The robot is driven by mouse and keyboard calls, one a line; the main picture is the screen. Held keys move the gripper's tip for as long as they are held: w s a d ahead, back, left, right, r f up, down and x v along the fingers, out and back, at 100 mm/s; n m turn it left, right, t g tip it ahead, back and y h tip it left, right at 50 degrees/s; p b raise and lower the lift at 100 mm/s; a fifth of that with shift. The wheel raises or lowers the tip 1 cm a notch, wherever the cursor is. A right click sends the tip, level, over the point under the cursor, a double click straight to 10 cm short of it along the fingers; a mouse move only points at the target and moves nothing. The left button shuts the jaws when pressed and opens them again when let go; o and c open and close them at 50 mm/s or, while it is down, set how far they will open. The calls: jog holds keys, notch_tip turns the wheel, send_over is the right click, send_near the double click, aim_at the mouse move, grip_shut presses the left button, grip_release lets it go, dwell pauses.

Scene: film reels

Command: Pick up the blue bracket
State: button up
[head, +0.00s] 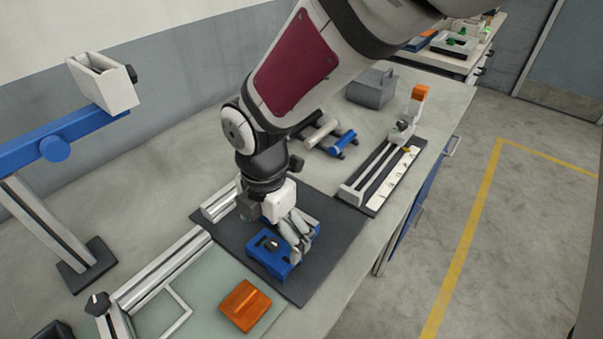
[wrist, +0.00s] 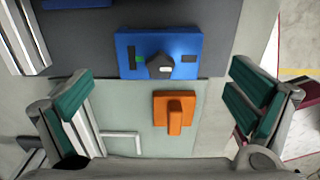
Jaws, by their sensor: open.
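A blue block-like piece (head: 266,254) with a dark knob on top sits at the front edge of the dark mat (head: 325,262). It shows whole in the wrist view (wrist: 190,46), ahead of the fingers. A second blue part (wrist: 77,3) is cut off at the top of the wrist view. I cannot tell for sure which of the two is the bracket. My gripper (head: 296,240) points down over the mat, its fingers partly covering the blue in the head view. The wrist view shows the fingers (wrist: 160,98) wide apart with nothing between the pads.
An orange block (head: 245,305) lies on the pale green plate (head: 205,300) in front of the mat. Metal rails (head: 165,268) run along the left. A blue-armed stand (head: 60,215) rises at the far left. A slide fixture (head: 385,180) stands at the right.

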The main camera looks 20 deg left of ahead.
aim_at(272, 251)
jog(key=shift+s+a+f, duration=0.1)
jog(key=shift+a+f, duration=0.05)
jog(key=shift+f, duration=2.95)
jog(key=c, duration=1.3)
